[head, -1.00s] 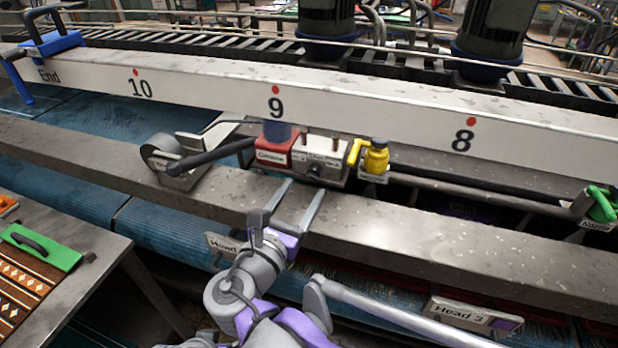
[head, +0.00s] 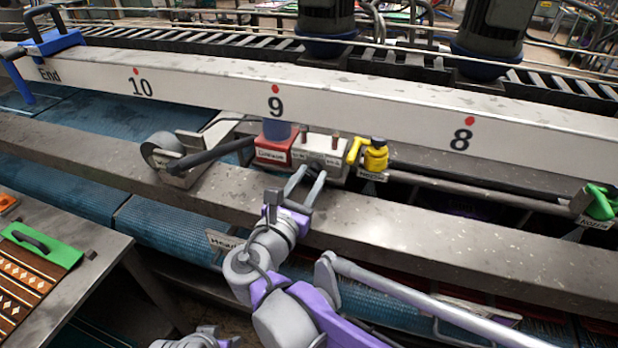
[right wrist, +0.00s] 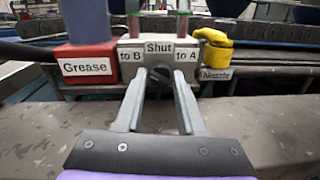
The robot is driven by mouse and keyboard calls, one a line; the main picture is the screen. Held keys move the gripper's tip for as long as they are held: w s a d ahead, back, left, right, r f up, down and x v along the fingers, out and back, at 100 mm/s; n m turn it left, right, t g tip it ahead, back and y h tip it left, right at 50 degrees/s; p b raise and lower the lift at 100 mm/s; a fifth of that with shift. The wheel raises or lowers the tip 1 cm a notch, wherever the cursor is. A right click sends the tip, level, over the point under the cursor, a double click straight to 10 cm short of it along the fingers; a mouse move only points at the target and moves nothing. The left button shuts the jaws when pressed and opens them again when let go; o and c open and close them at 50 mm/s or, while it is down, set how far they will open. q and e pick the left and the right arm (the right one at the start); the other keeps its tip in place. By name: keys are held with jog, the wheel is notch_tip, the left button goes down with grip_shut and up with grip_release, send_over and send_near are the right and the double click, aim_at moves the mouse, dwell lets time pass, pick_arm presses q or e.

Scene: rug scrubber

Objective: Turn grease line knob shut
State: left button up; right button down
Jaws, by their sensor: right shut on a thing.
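The grease line knob (right wrist: 160,74) is small and dark, on the front of a grey valve block (head: 327,148). In the right wrist view the block (right wrist: 158,47) carries the labels "to B", "Shut" above the knob, and "to A". My right gripper (head: 306,176) reaches up from below to the block's front. In the right wrist view its two fingers (right wrist: 160,84) stand on either side of the knob, shut on it. The fingers partly hide the knob, and I cannot tell which label it points to. My left gripper is not in view.
A red "Grease" box (right wrist: 86,62) adjoins the block on the left. A yellow nozzle (head: 375,156) stands close on the right. A grey beam (head: 440,232) runs below the gripper. A green nozzle (head: 602,203) is far right, and a bench (head: 75,275) is at lower left.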

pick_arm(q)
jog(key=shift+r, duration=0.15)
pick_arm(e)
jog(key=shift+m, duration=0.3)
jog(key=m+p, duration=0.2)
jog(key=m, duration=0.3)
jog(key=shift+r, duration=0.2)
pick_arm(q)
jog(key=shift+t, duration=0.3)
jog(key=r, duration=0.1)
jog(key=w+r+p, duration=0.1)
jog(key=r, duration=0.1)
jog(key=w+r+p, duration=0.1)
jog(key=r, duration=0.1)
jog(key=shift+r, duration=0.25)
pick_arm(e)
jog(key=m, duration=0.5)
jog(key=shift+m+y, duration=0.3)
jog(key=shift+y, duration=0.1)
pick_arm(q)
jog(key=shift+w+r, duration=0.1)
pick_arm(e)
jog(key=c, duration=0.6)
grip_release()
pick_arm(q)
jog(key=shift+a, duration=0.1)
pick_arm(e)
jog(key=shift+o, duration=0.2)
jog(key=shift+f, duration=0.1)
